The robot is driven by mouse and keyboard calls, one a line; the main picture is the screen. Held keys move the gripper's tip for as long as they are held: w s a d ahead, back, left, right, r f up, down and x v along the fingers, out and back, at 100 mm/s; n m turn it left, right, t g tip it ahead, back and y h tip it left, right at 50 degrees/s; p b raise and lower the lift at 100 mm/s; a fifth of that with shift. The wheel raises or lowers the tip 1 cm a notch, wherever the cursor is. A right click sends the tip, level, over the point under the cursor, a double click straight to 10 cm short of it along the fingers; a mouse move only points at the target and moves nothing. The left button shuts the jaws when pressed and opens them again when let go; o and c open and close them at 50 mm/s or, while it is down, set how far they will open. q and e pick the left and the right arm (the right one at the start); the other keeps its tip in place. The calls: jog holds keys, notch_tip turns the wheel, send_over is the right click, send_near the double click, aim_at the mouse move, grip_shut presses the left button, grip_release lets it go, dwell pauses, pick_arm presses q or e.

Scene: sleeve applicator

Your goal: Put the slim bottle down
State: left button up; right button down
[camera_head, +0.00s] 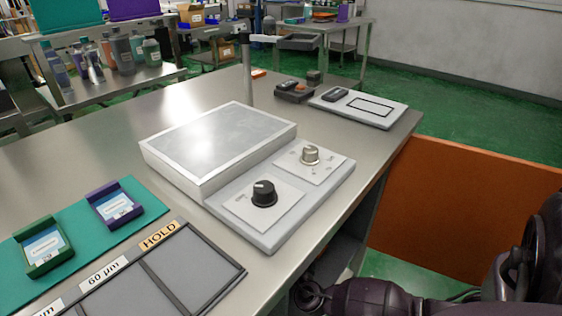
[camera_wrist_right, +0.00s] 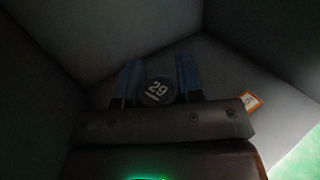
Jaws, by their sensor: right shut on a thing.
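In the right wrist view, the two blue fingers of my right gripper (camera_wrist_right: 153,76) stand on either side of a dark round end (camera_wrist_right: 157,92) with white figures that look like 29. I take this for the cap end of the slim bottle, shut between the fingers. The rest of the bottle is hidden. In the head view my right arm comes in at the bottom right, beside the table's right edge, and its fingers and the bottle do not show there. My left gripper is in neither view.
Dark grey panels surround the right gripper, with an orange-edged tag (camera_wrist_right: 250,101) close by. The steel table (camera_head: 120,146) holds a grey device with two knobs (camera_head: 264,194), a tray marked HOLD (camera_head: 203,266) and a green mat (camera_head: 80,225). An orange panel (camera_head: 470,210) stands right of the table.

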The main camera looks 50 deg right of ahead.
jog(key=shift+f, duration=0.5)
jog(key=shift+r, duration=0.15)
jog(key=c, duration=0.8)
grip_release()
